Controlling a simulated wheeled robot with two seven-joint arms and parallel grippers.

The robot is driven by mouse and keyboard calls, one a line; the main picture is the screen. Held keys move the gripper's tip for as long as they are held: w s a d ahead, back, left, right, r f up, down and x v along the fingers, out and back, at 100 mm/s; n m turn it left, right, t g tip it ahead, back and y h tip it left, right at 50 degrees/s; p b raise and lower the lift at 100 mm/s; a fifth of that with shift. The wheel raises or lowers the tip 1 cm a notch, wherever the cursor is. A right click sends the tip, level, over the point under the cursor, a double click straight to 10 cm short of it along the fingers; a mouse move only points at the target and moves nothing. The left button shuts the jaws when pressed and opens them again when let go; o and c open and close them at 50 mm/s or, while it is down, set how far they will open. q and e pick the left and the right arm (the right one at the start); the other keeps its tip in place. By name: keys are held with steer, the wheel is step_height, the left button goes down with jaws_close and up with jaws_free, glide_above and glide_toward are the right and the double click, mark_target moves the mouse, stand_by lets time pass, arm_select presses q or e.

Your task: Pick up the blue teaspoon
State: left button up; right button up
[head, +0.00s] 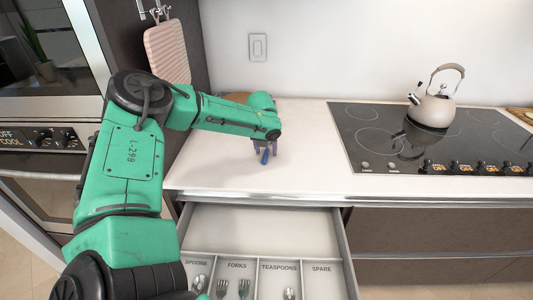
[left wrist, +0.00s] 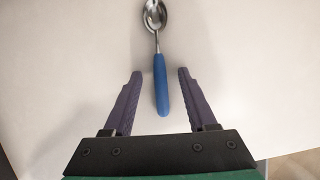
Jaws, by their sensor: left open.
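The blue teaspoon (left wrist: 161,84) shows in the left wrist view, with a blue handle and a metal bowl pointing away from me. Its handle lies between the two purple fingers of my left gripper (left wrist: 158,88), with a gap on each side. My left gripper is open and not touching the handle. In the head view my left gripper (head: 265,148) is low over the white counter, and a bit of the blue handle (head: 264,157) shows by the fingers. The rest of the spoon is hidden there by my arm. My right gripper is not in view.
An open drawer (head: 343,251) below the counter (head: 310,170) has labelled compartments for spoons, forks, teaspoons and spare, with some cutlery inside. A kettle (head: 435,108) stands on the black cooktop (head: 370,140) at right. Stacked ovens (head: 40,133) are at left. Counter between gripper and cooktop is clear.

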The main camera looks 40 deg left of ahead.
arm_select(q)
jaws_close()
